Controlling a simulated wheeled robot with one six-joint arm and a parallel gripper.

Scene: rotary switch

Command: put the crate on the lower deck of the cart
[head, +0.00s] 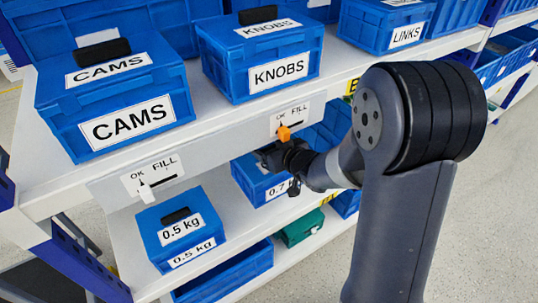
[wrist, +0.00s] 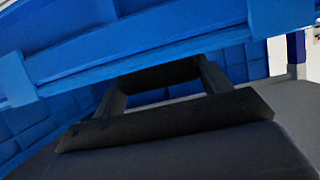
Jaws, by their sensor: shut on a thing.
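My gripper (head: 270,155) is in front of the rack, just below the orange switch. It is shut on the black handle (wrist: 160,76) of a blue crate, between its two fingers in the wrist view. In the head view this looks like the blue crate labelled 0.7 (head: 247,179), partly hidden by my gripper. The crate's blue wall (wrist: 140,45) fills the upper wrist view. I cannot tell whether it rests on the shelf or hangs clear. No cart can be clearly made out.
The upper shelf holds CAMS (head: 105,95), KNOBS (head: 262,55) and LINKS (head: 387,25) crates. A 0.5 kg crate (head: 180,228) stands below, left. The shelf front bears a white switch (head: 147,194) and an orange switch (head: 284,133). A green box (head: 300,229) sits lower. Floor (head: 480,230) is clear at right.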

